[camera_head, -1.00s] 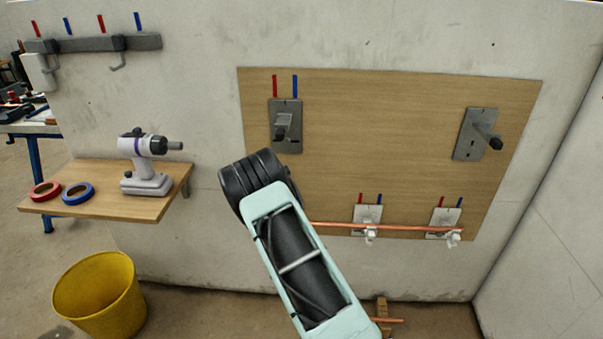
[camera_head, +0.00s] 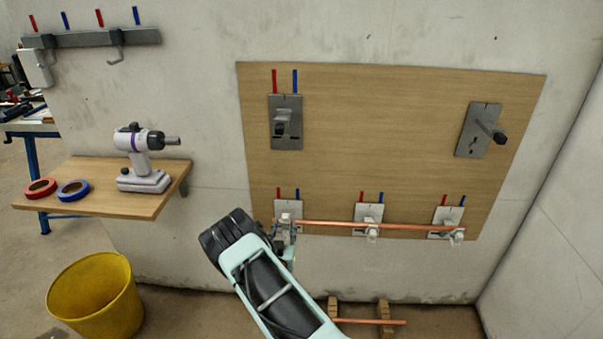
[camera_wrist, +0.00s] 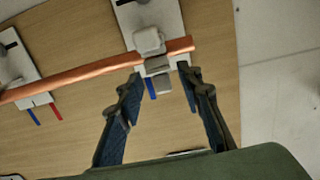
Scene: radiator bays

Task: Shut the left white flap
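The left white bracket (camera_head: 288,208) is at the board's lower left, at the left end of a copper pipe (camera_head: 400,227). In the wrist view, which is turned round, its pale plate (camera_wrist: 168,18) and blocky white clip with flap (camera_wrist: 148,40) sit at the pipe (camera_wrist: 85,75). Small grey blocks (camera_wrist: 158,84) stick out on the finger side of the pipe; I cannot tell how far the flap is closed. My gripper (camera_wrist: 162,76) is open, with one finger on each side of these blocks. In the head view my gripper (camera_head: 282,230) partly hides the bracket.
Middle (camera_head: 369,213) and right (camera_head: 447,216) white brackets also carry the pipe. Two grey brackets (camera_head: 286,135) (camera_head: 479,128) are higher on the wooden board (camera_head: 390,120). A shelf (camera_head: 140,203) with a drill (camera_head: 143,160) and a yellow bucket (camera_head: 97,295) stand left.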

